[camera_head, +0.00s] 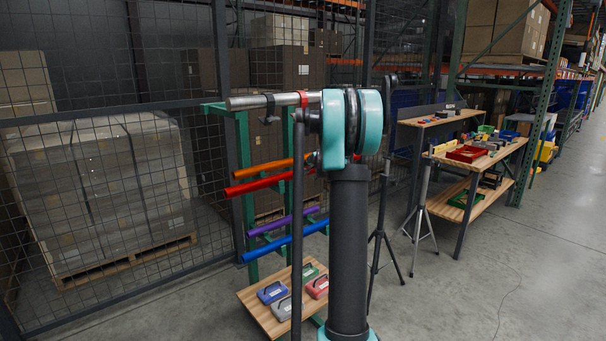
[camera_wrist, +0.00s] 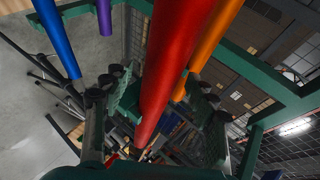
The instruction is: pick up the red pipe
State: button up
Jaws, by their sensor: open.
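The red pipe (camera_head: 262,184) lies across the arms of a green rack in the head view, below the orange pipe (camera_head: 262,167). In the wrist view the red pipe (camera_wrist: 172,65) runs large and close down the middle, passing between the two dark fingers of my gripper (camera_wrist: 155,95). The fingers are apart on either side of it, and I see no clear contact. The orange pipe (camera_wrist: 212,40) shows just right of the red one.
The green rack (camera_head: 244,150) also bears a purple pipe (camera_head: 283,222) and a blue pipe (camera_head: 285,243), with a grey pipe (camera_head: 262,101) at the top. A low wooden shelf (camera_head: 254,305) holds several coloured cases. A workbench (camera_head: 462,158) stands right. Floor at right is clear.

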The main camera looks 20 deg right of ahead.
jog(key=shift+c, duration=0.4)
grip_shut()
